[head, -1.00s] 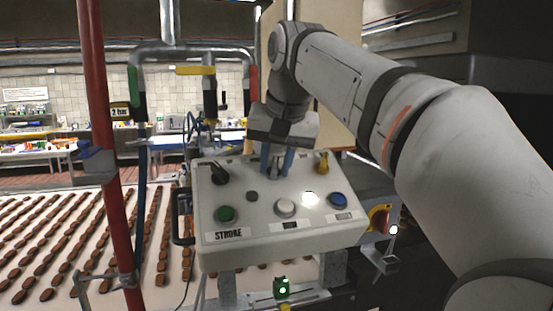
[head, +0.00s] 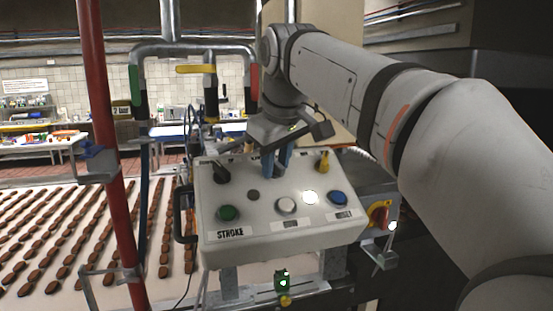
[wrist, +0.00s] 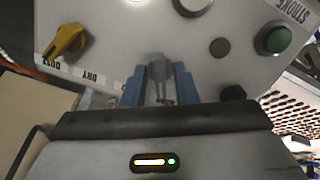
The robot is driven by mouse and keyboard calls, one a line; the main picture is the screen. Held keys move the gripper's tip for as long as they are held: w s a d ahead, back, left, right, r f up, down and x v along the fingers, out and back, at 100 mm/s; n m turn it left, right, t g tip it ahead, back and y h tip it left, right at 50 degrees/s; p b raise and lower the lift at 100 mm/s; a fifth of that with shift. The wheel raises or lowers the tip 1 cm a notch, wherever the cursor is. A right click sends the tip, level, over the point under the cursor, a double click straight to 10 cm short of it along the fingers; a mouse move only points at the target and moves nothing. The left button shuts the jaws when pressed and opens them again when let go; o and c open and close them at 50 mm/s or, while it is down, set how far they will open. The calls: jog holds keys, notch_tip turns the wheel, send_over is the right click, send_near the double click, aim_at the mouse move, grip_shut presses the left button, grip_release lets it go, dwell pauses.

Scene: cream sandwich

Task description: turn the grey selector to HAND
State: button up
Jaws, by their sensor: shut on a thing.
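The grey selector (wrist: 160,68) is at the back middle of the pale control box (head: 283,236), between a black selector (head: 220,172) and a yellow selector (head: 322,161). My gripper (head: 276,168) reaches down onto it, and its two blue fingers are shut on the grey knob. The fingers also show in the wrist view (wrist: 159,84), one on each side of the knob. The gripper body hides the grey selector's labels, so I cannot read which position it points to. The yellow selector (wrist: 65,40) stands apart from the fingers.
The box front carries a green button (head: 228,213), a white button (head: 287,204), a lit white lamp (head: 310,197) and a blue button (head: 338,198). A red post (head: 105,140) stands at the left. A red-and-yellow switch (head: 379,216) is at the right.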

jog(key=shift+n, duration=0.3)
dwell(0.4)
jog(key=o, duration=0.6)
jog(key=v, duration=0.8)
jog(key=shift+f, duration=0.1)
